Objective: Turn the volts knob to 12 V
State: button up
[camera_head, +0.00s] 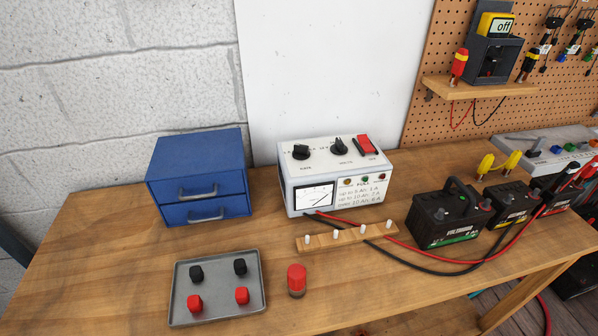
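A white charger box (331,175) stands on the wooden bench near the middle. Its sloped top has two black knobs, a left one (301,152) and a middle one (339,145). Small lettering sits by each knob. The one under the middle knob seems to read volts, but it is too small to be sure. I cannot read the knob settings. A red rocker switch (367,145) is right of the knobs. A needle meter (315,196) is on the front face. My gripper is not in view.
A blue drawer unit (199,177) stands left of the charger. In front are a wooden strip (347,237) with white pegs, a grey tray (218,308) of terminal caps and a red-capped canister (297,279). Batteries (447,219) with cables stand to the right.

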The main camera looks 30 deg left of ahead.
aim_at(339, 148)
jog(key=z, duration=1.05)
jog(key=i, duration=0.1)
jog(key=u, duration=2.5)
jog(key=k, duration=0.85)
jog(key=u, duration=0.2)
jog(key=i, duration=0.85)
jog(key=z, duration=0.1)
